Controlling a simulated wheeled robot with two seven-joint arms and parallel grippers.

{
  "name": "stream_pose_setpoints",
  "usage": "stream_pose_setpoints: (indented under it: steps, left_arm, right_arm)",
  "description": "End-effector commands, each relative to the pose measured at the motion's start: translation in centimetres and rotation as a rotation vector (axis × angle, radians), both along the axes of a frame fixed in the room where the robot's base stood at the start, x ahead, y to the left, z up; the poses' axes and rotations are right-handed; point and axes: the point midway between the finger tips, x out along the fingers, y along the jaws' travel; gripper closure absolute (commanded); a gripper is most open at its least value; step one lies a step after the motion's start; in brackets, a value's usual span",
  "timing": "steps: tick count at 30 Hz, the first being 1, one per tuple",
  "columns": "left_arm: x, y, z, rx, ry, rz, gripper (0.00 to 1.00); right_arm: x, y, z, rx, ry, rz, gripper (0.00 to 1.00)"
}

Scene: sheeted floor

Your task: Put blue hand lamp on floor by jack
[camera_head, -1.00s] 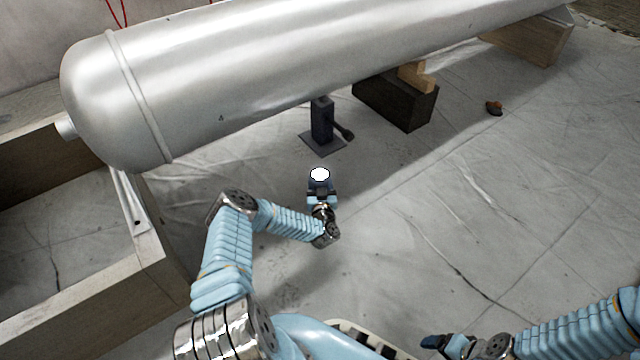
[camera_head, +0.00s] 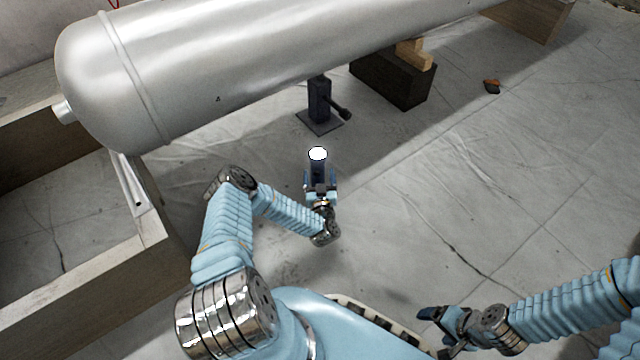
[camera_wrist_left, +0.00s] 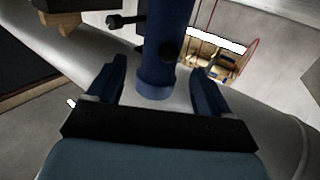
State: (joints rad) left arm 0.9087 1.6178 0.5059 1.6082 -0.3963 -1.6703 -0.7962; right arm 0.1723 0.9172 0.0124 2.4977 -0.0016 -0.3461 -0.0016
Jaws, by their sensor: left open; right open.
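The blue hand lamp (camera_head: 318,164) has a bright white top and appears upright on the floor, just in front of the jack. The dark jack (camera_head: 320,103) stands on its flat base plate under the tank, a small gap from the lamp. My left gripper (camera_head: 320,186) is open at the lamp's near side. In the left wrist view the lamp (camera_wrist_left: 167,45) rises between the spread fingers of my left gripper (camera_wrist_left: 160,85), with space on both sides. My right gripper (camera_head: 428,330) is open and empty at the lower right, above the floor.
A large silver tank (camera_head: 250,60) overhangs the jack. A dark block with wood on it (camera_head: 390,85) stands right of the jack. A wooden frame (camera_head: 110,285) lies at left. The floor at right is mostly clear.

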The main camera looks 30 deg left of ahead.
Motion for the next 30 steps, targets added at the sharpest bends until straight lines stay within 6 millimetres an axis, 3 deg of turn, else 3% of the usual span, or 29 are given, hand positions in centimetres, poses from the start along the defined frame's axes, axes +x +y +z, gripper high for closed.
stream_pose_setpoints:
  steps: [6, 11, 14, 15, 17, 19, 22, 24, 27, 30]
  left_arm:
    - [-3.3, -2.4, 0.1, -0.002, 0.001, -0.001, 0.2]
    - [-3.4, -4.4, 0.2, -0.034, 0.02, -0.066, 0.2]
    - [-2.0, -9.3, 0.5, -0.151, 0.111, -0.276, 0.2]
    - [-1.9, -12.1, 0.4, -0.223, 0.184, -0.387, 0.2]
    - [-3.0, -16.5, 0.3, -0.34, 0.334, -0.547, 0.2]
    - [-6.4, -20.6, 0.4, -0.474, 0.546, -0.68, 0.2]
    - [-13.4, -23.8, 1.1, -0.641, 0.862, -0.747, 0.2]
    - [-18.2, -24.7, 2.1, -0.731, 1.05, -0.73, 0.2]
    - [-23.4, -24.9, 3.6, -0.818, 1.235, -0.674, 0.2]
    - [-25.9, -24.9, 4.5, -0.86, 1.321, -0.635, 0.2]
  right_arm:
    - [-0.1, 0.0, 1.1, 0.0, 0.002, 0.002, 0.16]
    - [-0.1, 0.0, 1.3, 0.001, 0.003, 0.002, 0.16]
    - [-0.1, 0.0, 1.3, 0.001, 0.003, 0.002, 0.16]
    - [-0.1, 0.0, 1.2, 0.001, 0.003, 0.002, 0.16]
    - [-0.1, 0.0, 1.2, 0.001, 0.003, 0.002, 0.16]
    - [-0.1, 0.0, 1.2, 0.001, 0.003, 0.002, 0.16]
    - [-0.1, 0.0, 1.2, 0.0, 0.002, 0.002, 0.16]
    - [-0.1, 0.0, 1.2, 0.0, 0.002, 0.002, 0.16]
    - [-0.1, 0.0, 1.2, 0.0, 0.002, 0.002, 0.16]
    - [-0.1, 0.0, 1.2, 0.0, 0.002, 0.002, 0.16]
